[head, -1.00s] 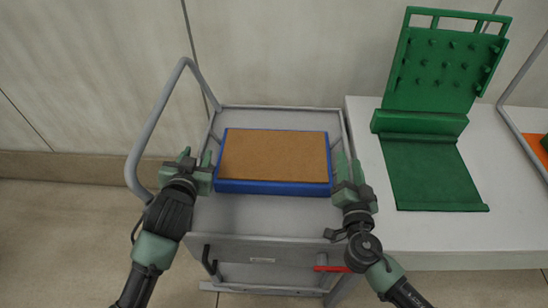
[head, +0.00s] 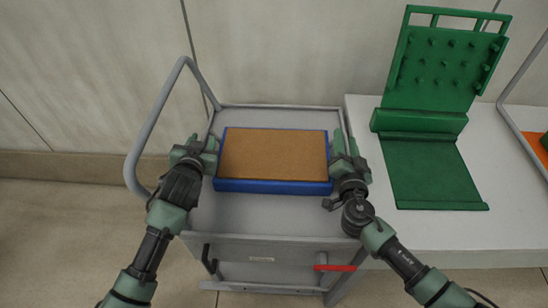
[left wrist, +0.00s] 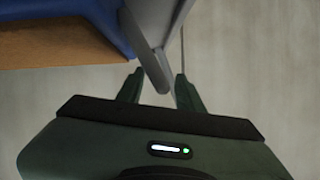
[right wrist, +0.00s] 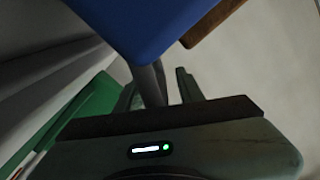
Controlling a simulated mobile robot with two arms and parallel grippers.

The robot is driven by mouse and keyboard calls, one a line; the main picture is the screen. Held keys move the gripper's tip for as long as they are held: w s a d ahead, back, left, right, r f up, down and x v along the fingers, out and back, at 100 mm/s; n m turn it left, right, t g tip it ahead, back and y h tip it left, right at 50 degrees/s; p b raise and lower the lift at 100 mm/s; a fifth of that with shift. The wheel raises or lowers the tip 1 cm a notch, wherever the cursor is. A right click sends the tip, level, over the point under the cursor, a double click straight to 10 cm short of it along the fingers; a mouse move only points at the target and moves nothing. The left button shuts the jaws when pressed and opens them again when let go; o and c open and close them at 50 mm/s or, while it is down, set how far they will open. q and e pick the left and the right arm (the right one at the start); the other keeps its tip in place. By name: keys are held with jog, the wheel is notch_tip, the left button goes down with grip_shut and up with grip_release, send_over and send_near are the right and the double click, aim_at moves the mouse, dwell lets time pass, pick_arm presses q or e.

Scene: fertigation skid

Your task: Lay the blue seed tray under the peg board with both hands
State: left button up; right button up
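The blue seed tray (head: 272,187) rests on the grey cart top, filled with a flat brown layer (head: 273,155). Its blue side shows in the left wrist view (left wrist: 75,12) and the right wrist view (right wrist: 140,25). My left gripper (head: 204,143) is open at the tray's left side, and my right gripper (head: 345,146) is open at its right side. In both wrist views the fingers are apart with no tray wall visible between them. The green peg board (head: 443,68) stands tilted up at the right, above a flat green base (head: 430,175); its pegs face forward.
The cart (head: 270,218) has a raised rim, a tall grey tube handle (head: 137,150) at the left and a red lever (head: 334,267) in front. A white table (head: 505,225) adjoins it at the right. A grey frame and orange panel (head: 531,154) stand at the far right.

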pick_arm(q)
grip_shut()
pick_arm(e)
grip_shut()
dwell(0.9)
pick_arm(q)
jog(key=shift+r, duration=0.25)
pick_arm(e)
jog(key=shift+r, duration=0.2)
